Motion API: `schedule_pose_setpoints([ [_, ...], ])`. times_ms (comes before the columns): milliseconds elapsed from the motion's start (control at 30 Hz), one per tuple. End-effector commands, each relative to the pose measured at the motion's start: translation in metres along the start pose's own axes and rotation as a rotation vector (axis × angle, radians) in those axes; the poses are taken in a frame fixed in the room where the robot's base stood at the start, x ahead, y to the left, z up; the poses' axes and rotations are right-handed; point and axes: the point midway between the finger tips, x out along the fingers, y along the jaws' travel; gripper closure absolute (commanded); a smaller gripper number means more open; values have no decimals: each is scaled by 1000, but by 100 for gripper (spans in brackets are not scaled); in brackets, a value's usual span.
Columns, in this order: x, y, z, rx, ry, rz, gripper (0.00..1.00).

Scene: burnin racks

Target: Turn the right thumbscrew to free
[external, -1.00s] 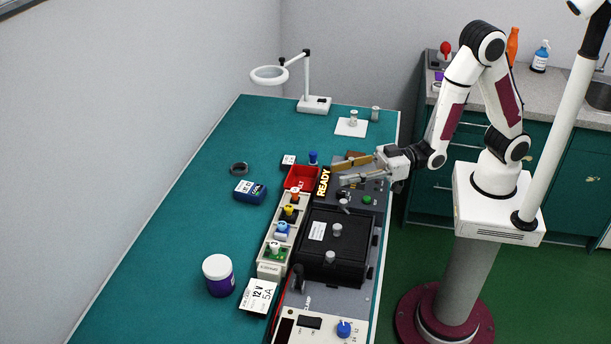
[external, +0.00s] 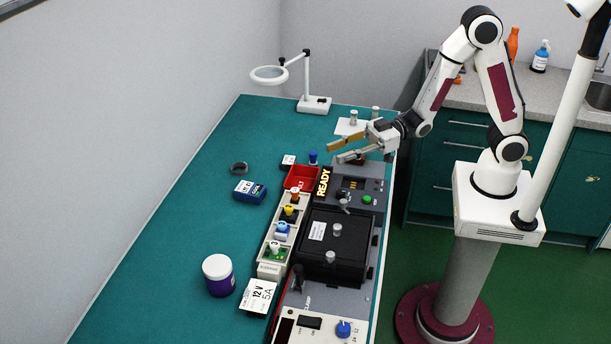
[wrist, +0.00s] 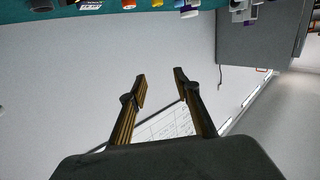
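In the external view, a black box with a white label (external: 318,231) lies on the grey fixture. Two silver knobs that look like thumbscrews stand on it: a farther one (external: 337,229) and a nearer one (external: 330,257). I cannot tell from the view which is the right thumbscrew, nor how far either is turned. My gripper (external: 337,152) is in the air beyond the box, over the far end of the fixture, clear of both knobs. Its fingers are apart with nothing between them. The open fingers also show in the wrist view (wrist: 160,78), where no thumbscrew can be made out.
A silver latch-like part (external: 344,197) and a green button (external: 367,200) are between gripper and box. A lit READY sign (external: 323,183), a red bin (external: 300,177) and a tray of coloured parts (external: 270,268) line the left side. The teal table (external: 200,215) is largely clear farther left.

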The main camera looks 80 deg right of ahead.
Motion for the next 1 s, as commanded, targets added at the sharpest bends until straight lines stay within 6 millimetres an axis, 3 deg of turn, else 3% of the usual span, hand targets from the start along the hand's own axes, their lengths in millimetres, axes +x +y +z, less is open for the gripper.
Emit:
schedule_pose_setpoints([
  [167, -10, -10, 14, -19, -68, -94, 68],
  [600, -36, -61, 62, -56, -260, -329, 68],
  [1000, -38, -63, 67, -36, -286, -335, 68],
])
